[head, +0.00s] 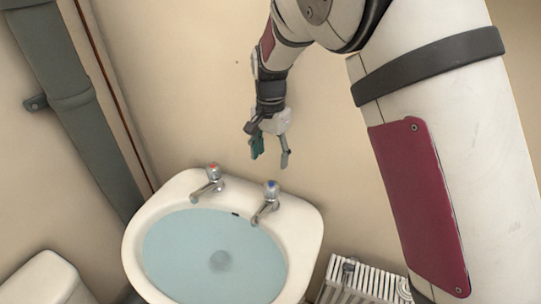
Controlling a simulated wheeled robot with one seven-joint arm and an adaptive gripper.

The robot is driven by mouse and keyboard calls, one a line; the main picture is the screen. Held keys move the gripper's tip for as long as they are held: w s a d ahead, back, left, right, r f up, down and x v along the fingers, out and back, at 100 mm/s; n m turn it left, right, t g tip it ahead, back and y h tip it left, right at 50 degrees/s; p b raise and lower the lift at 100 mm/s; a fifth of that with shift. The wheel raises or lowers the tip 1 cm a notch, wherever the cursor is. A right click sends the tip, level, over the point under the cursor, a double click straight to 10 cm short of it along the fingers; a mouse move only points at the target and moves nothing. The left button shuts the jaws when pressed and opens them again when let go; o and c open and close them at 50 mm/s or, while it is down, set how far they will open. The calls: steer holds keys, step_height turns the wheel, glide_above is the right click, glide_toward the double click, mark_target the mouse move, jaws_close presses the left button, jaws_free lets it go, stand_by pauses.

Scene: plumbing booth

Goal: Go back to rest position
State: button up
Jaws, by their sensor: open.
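My gripper (270,157) is in the head view, pointing down in the air in front of the beige wall. Its fingers are apart and nothing shows between them. It is above and between the two taps and appears clear of both. The tap with the red mark (209,181) is to its lower left. The tap with the blue mark (268,202) is below it. My arm reaches in from the upper right and covers much of the right side.
A white sink (312,229) filled with bluish water (190,250) stands below the taps. A thick grey pipe (75,95) runs down the left. A white radiator (365,283) is at the lower right. A white rounded fixture (40,283) is at the lower left.

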steer(key=s+d+r+n+t+y, duration=0.1)
steer(key=s+d+r+n+t, duration=0.15)
steer(key=s+d+r, duration=1)
steer(key=s+d+r+n+t, duration=0.1)
steer(key=s+d+r+n, duration=0.1)
steer(key=s+d, duration=0.3)
steer(key=s+d+r+n+t+h, duration=0.1)
steer(key=s+d, duration=0.4)
steer(key=s, duration=0.7)
steer(key=shift+s+r+n, duration=0.15)
steer(key=shift+r+n, duration=0.3)
steer(key=shift+r, duration=0.3)
steer(key=shift+a+t, duration=0.1)
steer(key=shift+t, duration=0.15)
